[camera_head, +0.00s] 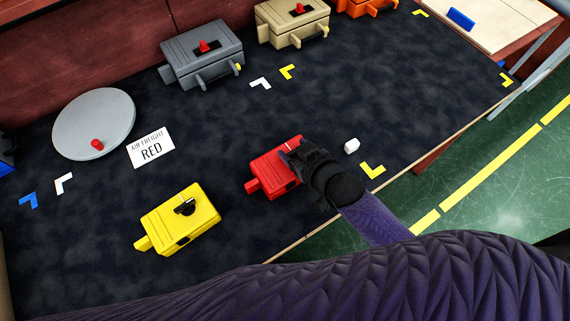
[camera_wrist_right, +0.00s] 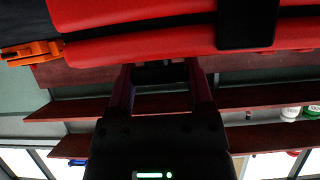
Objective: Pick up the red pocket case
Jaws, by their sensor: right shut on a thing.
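The red pocket case (camera_head: 272,166) lies on the dark mat, in the middle of the head view. My right gripper (camera_head: 291,156) is at its right side, shut on it. The gripper and wrist hide part of the case's right end. In the right wrist view the red case (camera_wrist_right: 140,40) fills the top, with a black band and an orange piece at its left. My right gripper's two fingers (camera_wrist_right: 160,75) reach up to its edge there; the exact contact is dark. My left gripper is not in view.
A yellow case (camera_head: 180,220) lies to the left, near a grey disc (camera_head: 80,130) and a white "AIR FREIGHT RED" card (camera_head: 151,148). Grey (camera_head: 200,60) and tan (camera_head: 291,28) cases stand at the back. A small white object (camera_head: 351,146) lies right of my gripper.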

